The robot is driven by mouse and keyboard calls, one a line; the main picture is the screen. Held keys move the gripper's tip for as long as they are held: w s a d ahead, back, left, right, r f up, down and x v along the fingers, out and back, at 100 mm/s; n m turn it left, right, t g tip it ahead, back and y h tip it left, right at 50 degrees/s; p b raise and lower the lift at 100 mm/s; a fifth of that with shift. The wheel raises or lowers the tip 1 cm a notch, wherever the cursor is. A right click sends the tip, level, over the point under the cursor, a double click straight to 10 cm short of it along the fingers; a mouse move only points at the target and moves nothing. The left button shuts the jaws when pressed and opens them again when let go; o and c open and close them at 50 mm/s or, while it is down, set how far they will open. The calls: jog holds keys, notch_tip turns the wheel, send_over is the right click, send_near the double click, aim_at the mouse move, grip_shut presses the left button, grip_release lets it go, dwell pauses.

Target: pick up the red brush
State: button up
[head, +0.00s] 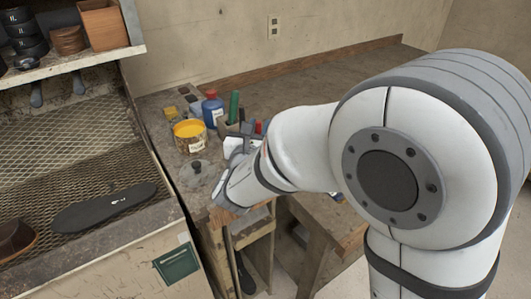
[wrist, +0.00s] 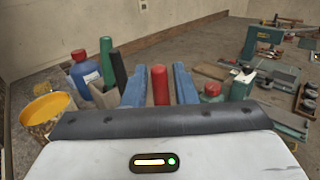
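The red brush shows in the wrist view as an upright red handle (wrist: 159,86); its lower end is hidden behind my gripper's body. A bit of red handle also shows in the head view (head: 258,127), beside my arm. My gripper (wrist: 160,70) is open, its two blue fingers apart on the left and right of the red handle. A narrow gap shows on each side, so it does not look gripped. In the head view my gripper (head: 237,147) is at the bench, its fingers mostly hidden.
A green handle (wrist: 111,62) and a black handle (wrist: 120,72) stand close left of my fingers. A blue bottle with a red cap (wrist: 86,74) and a yellow can (wrist: 45,110) are further left. A red-capped container (wrist: 211,92) stands right. Machine parts (wrist: 260,45) lie beyond.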

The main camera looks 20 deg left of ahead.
grip_shut()
